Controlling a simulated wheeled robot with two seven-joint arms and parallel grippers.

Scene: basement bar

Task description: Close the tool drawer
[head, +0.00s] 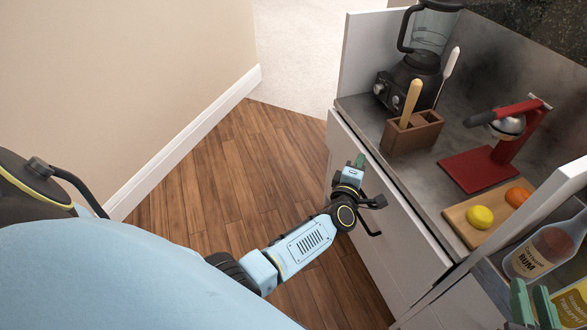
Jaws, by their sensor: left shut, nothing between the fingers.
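The white drawer front (402,234) is below the counter on the right, with a dark handle (368,226) partly behind my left wrist. Its top edge runs close along the counter edge; no drawer interior shows, and I cannot tell whether a small gap is left. My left gripper (359,161), with green fingertips, is shut and empty at the upper part of the white front, touching or very near it. My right gripper (533,304) shows only its two green fingers, spread apart and empty, at the bottom right in front of the bottle shelf.
On the counter (432,205) are a blender (418,65), a wooden utensil holder (412,133), a red press (492,160), and a board (465,222) with a lemon and an orange. A rum bottle (540,250) stands at right. The wooden floor (215,185) is clear.

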